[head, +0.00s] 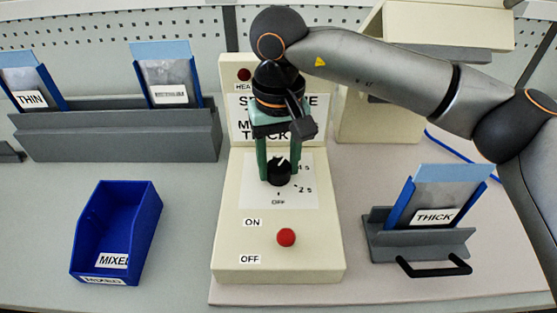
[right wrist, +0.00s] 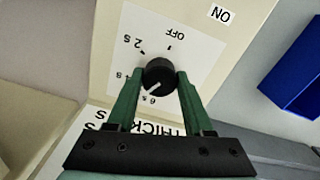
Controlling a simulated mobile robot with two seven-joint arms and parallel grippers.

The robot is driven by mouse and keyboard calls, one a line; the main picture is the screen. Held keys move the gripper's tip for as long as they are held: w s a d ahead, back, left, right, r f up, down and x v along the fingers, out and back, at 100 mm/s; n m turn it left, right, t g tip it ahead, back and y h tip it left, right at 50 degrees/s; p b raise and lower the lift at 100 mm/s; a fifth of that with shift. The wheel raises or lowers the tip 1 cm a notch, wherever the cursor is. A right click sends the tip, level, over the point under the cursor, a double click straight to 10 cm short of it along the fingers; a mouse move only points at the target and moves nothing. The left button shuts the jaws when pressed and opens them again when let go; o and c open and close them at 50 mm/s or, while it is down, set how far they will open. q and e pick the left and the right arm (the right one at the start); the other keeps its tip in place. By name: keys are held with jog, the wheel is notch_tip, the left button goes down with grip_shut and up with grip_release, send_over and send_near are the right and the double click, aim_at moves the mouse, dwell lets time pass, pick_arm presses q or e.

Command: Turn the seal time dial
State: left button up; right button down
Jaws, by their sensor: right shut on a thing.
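The seal time dial is a black round knob (head: 279,172) on a white scale plate (head: 305,199) on the front of a cream machine (head: 230,240). In the right wrist view the knob (right wrist: 158,74) has a white pointer mark directed down-left, close to the "6 s" label. "OFF", "2 s" and a partly hidden "4 s" also show. My right gripper (head: 279,178) reaches down from above, its green fingers on both sides of the knob. In the right wrist view the gripper (right wrist: 160,76) is shut on the knob. My left gripper is not in view.
A red knob (head: 286,237) sits between ON and OFF labels below the dial. A blue bin (head: 85,235) stands left. A grey holder (head: 378,240) with a THICK pouch (head: 437,200) stands right. A grey rack (head: 110,136) holds pouches at the back left.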

aim_at(279, 166)
jog(key=n, duration=0.5)
jog(key=shift+r+n, duration=0.1)
jog(key=shift+n, duration=0.3)
dwell(0.4)
jog(key=shift+c, duration=1.4)
grip_release()
notch_tip(279, 166, up, 12)
jog(key=p, duration=0.1)
jog(key=shift+r+p, duration=0.2)
jog(key=shift+p, duration=0.1)
